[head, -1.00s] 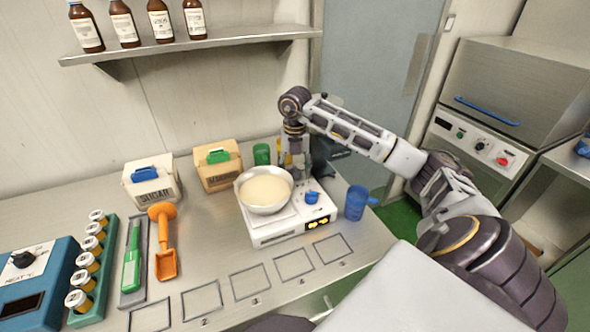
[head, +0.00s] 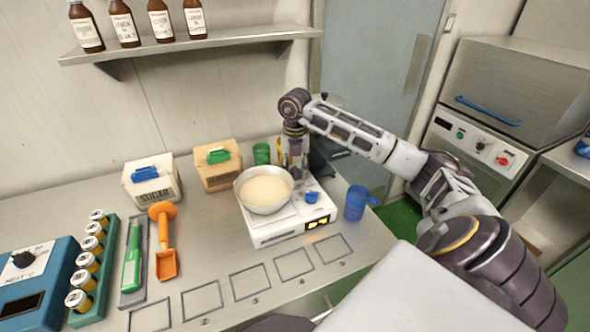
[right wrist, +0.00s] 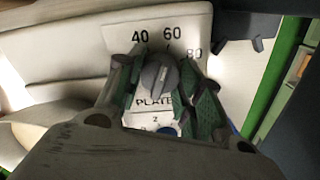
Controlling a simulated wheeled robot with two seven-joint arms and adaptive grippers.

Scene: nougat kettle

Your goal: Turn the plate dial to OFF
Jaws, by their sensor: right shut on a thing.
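The white hot plate (head: 272,238) stands on the counter with a bowl of pale mass (head: 265,205) on it. In the right wrist view the grey plate dial (right wrist: 158,74) shows above the word PLATE, with 40, 60 and 80 printed around it. My right gripper (right wrist: 165,88) points down with its fingers on both sides of the dial, shut on it. In the head view my right gripper (head: 297,172) is behind and right of the bowl and hides the dial. A blue knob (head: 312,197) sits nearer the plate's front. My left gripper is not in view.
A blue jug (head: 356,203) stands right of the plate, and a green cup (head: 261,154) behind the bowl. A sugar box (head: 152,183), another box (head: 218,172) and an orange scoop (head: 163,240) are to the left. The counter in front has marked empty squares.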

